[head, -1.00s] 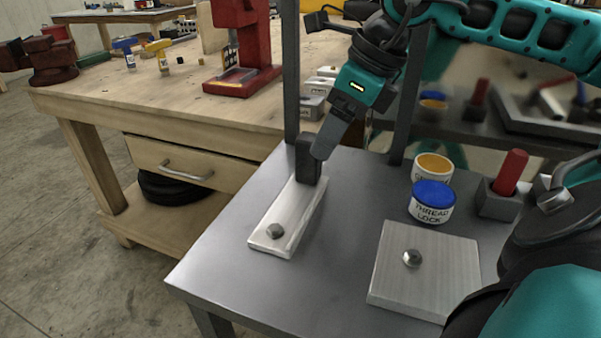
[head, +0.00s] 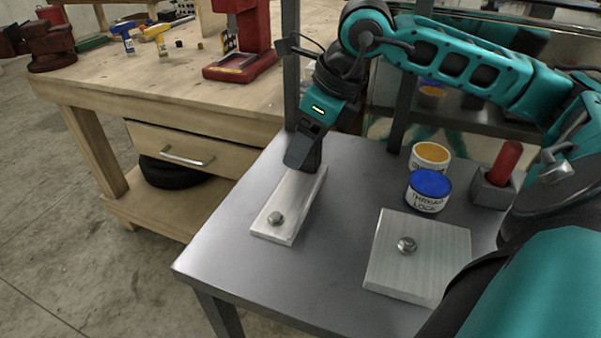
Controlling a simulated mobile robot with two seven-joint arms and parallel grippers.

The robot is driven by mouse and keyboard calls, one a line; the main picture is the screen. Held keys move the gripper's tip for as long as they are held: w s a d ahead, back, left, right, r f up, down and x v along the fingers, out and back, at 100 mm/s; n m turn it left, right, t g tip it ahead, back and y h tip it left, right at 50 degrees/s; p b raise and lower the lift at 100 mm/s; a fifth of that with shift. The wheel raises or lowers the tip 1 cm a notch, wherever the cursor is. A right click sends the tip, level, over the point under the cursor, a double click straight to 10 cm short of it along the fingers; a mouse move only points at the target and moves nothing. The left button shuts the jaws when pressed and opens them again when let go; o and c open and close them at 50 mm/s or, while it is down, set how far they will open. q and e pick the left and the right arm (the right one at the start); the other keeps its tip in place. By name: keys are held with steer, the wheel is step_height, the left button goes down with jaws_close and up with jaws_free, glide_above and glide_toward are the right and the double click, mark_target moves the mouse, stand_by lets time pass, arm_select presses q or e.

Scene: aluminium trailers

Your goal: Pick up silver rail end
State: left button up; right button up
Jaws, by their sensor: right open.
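A long, narrow silver metal plate (head: 296,195) with a bolt (head: 275,218) near its front end lies flat on the grey table. A squarer silver plate (head: 430,256) with a bolt (head: 407,245) lies to its right. I cannot tell for certain which of the two is the rail end. My right gripper (head: 302,167) points down at the far end of the narrow plate and hides part of it. It is open, with its fingers overlapping in this view. I cannot tell whether the fingers touch the plate. My left gripper is not in view.
A blue-lidded thread lock tub (head: 429,190), a tub with an orange top (head: 431,156) and a grey block with a red handle (head: 497,178) stand at the right. Dark uprights (head: 405,88) rise behind. A wooden workbench (head: 150,90) is at left. The front left tabletop is clear.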

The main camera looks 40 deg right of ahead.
steer(key=shift+c, duration=0.3)
jaws_close()
stand_by(0.4)
